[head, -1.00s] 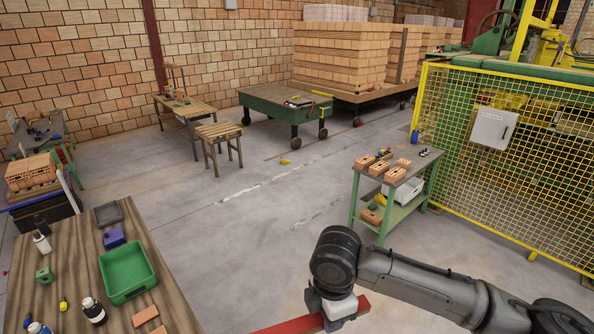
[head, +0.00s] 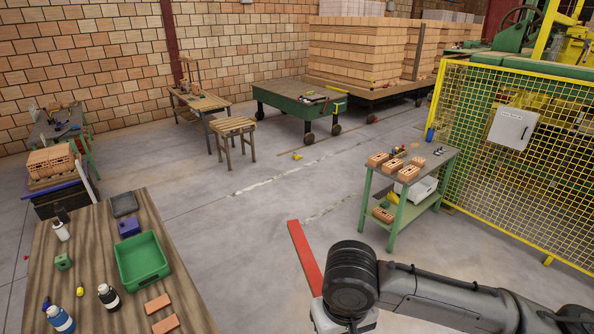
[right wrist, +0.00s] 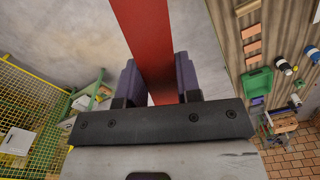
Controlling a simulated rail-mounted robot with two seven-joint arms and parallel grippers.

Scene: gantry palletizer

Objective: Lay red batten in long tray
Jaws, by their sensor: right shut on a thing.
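The red batten (head: 306,257) is a long flat bar held in the air above the grey floor, sloping up and to the left from my right wrist in the head view. My right gripper (right wrist: 157,78) is shut on it, with one dark finger on each side of the batten (right wrist: 152,35) in the right wrist view. In the head view the fingers are hidden under the wrist. A green rectangular tray (head: 142,281) stands on the wooden table at the left. I cannot make out a clearly long tray. My left gripper is not in view.
The wooden table (head: 95,250) also holds bottles, orange bricks (head: 158,303) and a purple block (head: 129,226). A green-legged bench with bricks (head: 420,170) stands at the right before a yellow mesh fence (head: 560,180). The floor between table and bench is clear.

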